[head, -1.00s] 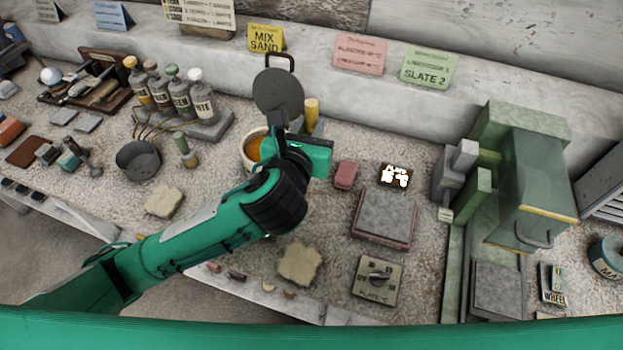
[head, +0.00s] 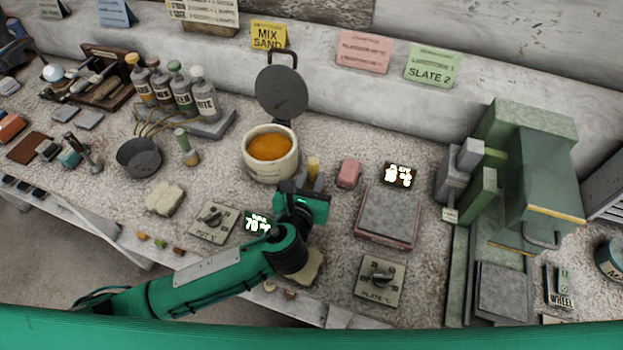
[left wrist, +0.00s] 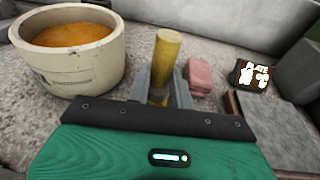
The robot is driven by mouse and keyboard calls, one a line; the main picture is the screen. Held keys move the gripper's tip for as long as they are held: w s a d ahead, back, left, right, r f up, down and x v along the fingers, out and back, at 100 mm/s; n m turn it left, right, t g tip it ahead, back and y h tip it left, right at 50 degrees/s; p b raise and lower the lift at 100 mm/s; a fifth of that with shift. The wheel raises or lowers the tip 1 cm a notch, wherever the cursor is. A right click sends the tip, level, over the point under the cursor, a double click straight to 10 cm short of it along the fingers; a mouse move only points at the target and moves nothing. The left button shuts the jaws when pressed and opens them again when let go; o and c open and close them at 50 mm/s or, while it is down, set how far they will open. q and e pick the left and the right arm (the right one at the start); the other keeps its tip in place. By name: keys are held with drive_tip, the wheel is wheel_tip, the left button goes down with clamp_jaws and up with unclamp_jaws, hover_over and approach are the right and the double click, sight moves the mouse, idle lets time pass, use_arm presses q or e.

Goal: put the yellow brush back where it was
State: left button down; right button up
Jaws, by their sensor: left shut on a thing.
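The yellow brush (head: 313,166) shows as a yellow upright cylinder in the head view, just right of the pot. It also shows in the left wrist view (left wrist: 167,50), standing up between the grey fingers. My left gripper (head: 311,183) is shut on it; the fingers also show in the left wrist view (left wrist: 161,83). The brush's lower end is hidden by the fingers and gripper body, so I cannot tell whether it touches the table. My right gripper is not in view.
A cream pot (head: 270,168) of orange liquid with its dark lid (head: 281,92) raised stands left of the gripper. A pink block (head: 348,173) and a grey plate (head: 388,215) are to its right.

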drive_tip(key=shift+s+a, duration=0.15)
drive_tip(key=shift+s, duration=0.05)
use_arm(q)
drive_tip(key=c, duration=1.4)
unclamp_jaws()
drive_tip(key=shift+o, duration=0.8)
drive_tip(key=shift+s, duration=0.2)
drive_tip(key=v, duration=1)
drive_tip(key=shift+s+a+b, duration=0.1)
drive_tip(key=shift+s+b, duration=0.15)
drive_tip(key=shift+b, duration=0.05)
drive_tip(key=shift+s+a+r, duration=0.1)
drive_tip(key=shift+s, duration=0.2)
drive_tip(key=shift+s+r, duration=0.1)
drive_tip(key=shift+s, duration=0.1)
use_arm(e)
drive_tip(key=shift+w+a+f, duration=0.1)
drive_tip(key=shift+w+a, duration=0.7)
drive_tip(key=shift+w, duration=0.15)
